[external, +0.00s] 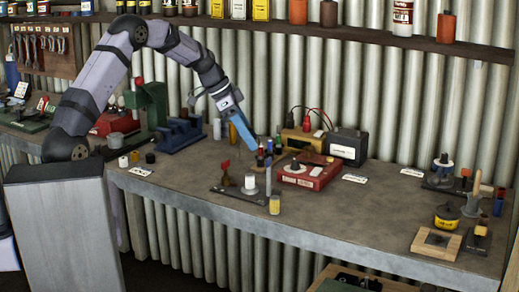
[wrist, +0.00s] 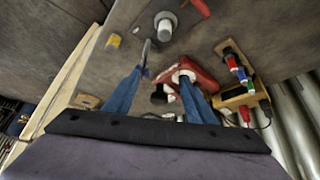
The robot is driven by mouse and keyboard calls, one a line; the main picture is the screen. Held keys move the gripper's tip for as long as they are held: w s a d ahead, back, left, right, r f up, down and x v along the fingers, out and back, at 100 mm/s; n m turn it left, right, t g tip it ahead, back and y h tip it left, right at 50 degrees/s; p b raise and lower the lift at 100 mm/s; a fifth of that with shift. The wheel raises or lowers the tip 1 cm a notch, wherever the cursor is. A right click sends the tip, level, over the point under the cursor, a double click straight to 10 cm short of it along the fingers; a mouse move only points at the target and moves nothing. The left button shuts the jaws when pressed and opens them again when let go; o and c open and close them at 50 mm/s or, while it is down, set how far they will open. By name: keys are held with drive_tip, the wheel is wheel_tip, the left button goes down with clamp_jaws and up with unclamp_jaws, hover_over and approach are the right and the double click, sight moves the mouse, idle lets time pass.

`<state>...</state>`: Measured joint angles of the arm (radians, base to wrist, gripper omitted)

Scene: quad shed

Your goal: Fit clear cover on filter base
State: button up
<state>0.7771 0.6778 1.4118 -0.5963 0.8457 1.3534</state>
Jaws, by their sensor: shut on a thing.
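My gripper (external: 253,143) is above the bench, its blue fingers pointing down. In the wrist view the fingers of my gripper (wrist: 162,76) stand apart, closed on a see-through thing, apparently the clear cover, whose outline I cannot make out. Below and to the left in the external view, a white cylinder on a grey round foot (external: 250,186), which looks like the filter base, stands on a dark plate. It also shows at the top of the wrist view as a white-topped grey round piece (wrist: 165,25), apart from the fingers.
A yellow-topped cylinder (external: 274,204) stands near the front edge, and a red-topped lever (external: 225,165) to the left. The bench centre-right is mostly clear.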

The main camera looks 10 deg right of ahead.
sight(250, 174)
drive_tip(key=shift+m+g, duration=0.5)
drive_tip(key=shift+m, duration=0.5)
drive_tip(key=shift+f+b, duration=0.75)
drive_tip(key=shift+f, duration=1.15)
drive_tip(key=shift+b, duration=0.75)
drive_tip(key=shift+f+b, duration=3.05)
idle(1.3)
